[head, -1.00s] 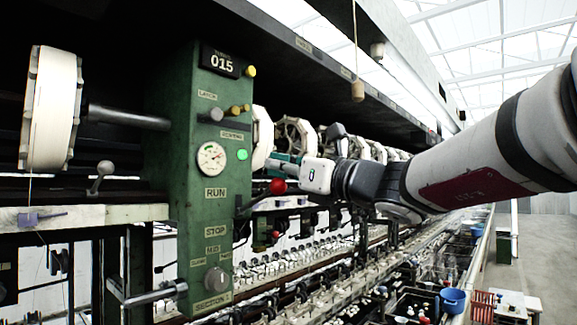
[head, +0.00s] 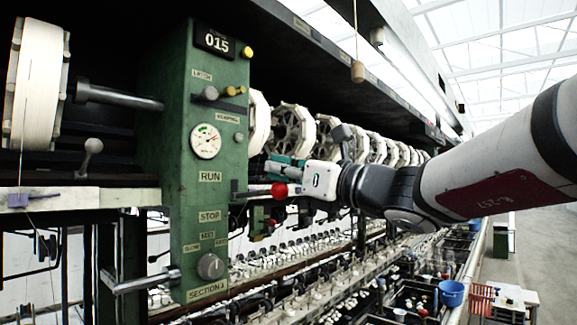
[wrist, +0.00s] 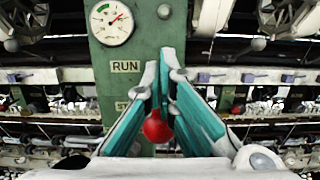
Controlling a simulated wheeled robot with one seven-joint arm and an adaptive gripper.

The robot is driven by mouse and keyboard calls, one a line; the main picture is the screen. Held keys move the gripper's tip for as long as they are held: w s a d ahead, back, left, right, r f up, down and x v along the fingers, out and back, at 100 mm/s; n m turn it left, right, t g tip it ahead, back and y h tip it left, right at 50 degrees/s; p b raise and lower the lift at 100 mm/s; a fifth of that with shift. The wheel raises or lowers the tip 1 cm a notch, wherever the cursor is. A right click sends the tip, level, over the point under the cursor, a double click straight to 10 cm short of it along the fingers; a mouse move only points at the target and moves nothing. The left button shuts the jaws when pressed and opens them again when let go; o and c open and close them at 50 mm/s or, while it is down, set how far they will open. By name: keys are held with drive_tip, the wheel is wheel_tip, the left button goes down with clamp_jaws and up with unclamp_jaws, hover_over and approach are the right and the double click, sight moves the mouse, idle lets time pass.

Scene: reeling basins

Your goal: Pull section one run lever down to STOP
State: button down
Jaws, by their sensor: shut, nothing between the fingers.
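The run lever is a dark rod with a red ball knob (head: 279,190) at the right edge of the green panel (head: 180,235). The rod is nearly level, and the knob's height lies between the RUN label (head: 210,176) and the STOP label (head: 210,216). My gripper (head: 281,167), with teal fingers, is shut and empty, just above the knob in the head view. In the wrist view the red knob (wrist: 156,130) shows below the fingertips (wrist: 165,72), partly covered by the fingers. Whether they touch it I cannot tell. The STOP label is partly hidden there.
The panel carries a gauge (head: 205,141), a grey knob (head: 210,266) and a bar handle (head: 145,281). White reels (head: 292,128) line up behind my gripper. Another red ball (head: 273,222) shows farther along. A wooden pull (head: 357,72) hangs above. The aisle at right is open.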

sight(287, 187)
drive_tip(key=shift+f, duration=0.1)
idle(0.3)
drive_tip(key=shift+f+b, duration=1.15)
drive_tip(key=shift+f, duration=0.3)
drive_tip(key=shift+s+d+r+p, duration=0.1)
drive_tip(key=shift+r+p, duration=0.5)
drive_tip(key=shift+r, duration=0.25)
drive_tip(key=p+v, duration=0.1)
drive_tip(key=v, duration=1.5)
drive_tip(key=shift+p, duration=0.4)
drive_tip(key=shift+f, duration=0.1)
